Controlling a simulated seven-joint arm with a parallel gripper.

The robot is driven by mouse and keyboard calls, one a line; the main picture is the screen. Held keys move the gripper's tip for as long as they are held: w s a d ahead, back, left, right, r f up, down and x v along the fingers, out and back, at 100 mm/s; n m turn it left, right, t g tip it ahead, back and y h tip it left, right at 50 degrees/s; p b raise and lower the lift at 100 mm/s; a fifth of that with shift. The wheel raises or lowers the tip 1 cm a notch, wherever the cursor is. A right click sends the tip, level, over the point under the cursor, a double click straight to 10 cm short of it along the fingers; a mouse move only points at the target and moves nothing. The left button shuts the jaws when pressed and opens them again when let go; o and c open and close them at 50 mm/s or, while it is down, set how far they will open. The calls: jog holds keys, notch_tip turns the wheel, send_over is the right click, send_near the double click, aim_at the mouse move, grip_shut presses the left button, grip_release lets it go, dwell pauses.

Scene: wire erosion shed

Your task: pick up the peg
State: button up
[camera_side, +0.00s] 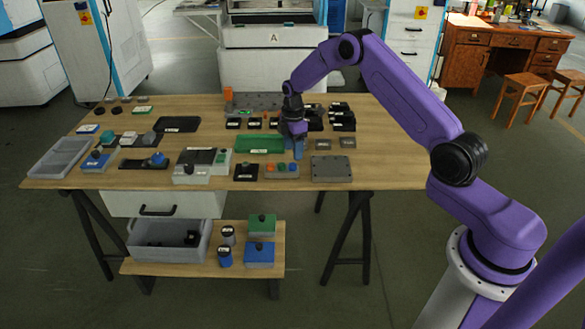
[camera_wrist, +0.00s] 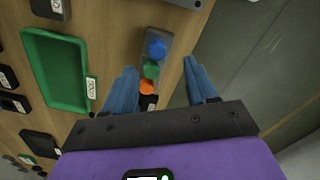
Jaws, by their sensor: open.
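A grey block with a row of blue, green and orange round pieces stands near the table's front edge in the side view (camera_side: 282,171). In the wrist view the block (camera_wrist: 173,44) lies between and beyond my fingers, with the blue piece (camera_wrist: 157,48) farthest, then the green piece (camera_wrist: 151,69), then the orange piece (camera_wrist: 147,87). I cannot tell which of these, if any, is the peg. My gripper (camera_side: 298,154) points down just behind the block in the side view. Its blue fingers (camera_wrist: 160,66) are apart with nothing held between them.
A green tray (camera_side: 258,144) lies just left of my gripper. A flat grey box (camera_side: 331,169) stands to the right. Several black labelled parts (camera_side: 341,118) stand behind. A dark small box (camera_side: 246,172) is at the left. The table's edge is close to the block.

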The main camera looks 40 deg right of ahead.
aim_at(292, 164)
jog(key=shift+w+f, duration=0.2)
jog(key=shift+f, duration=2.85)
grip_shut()
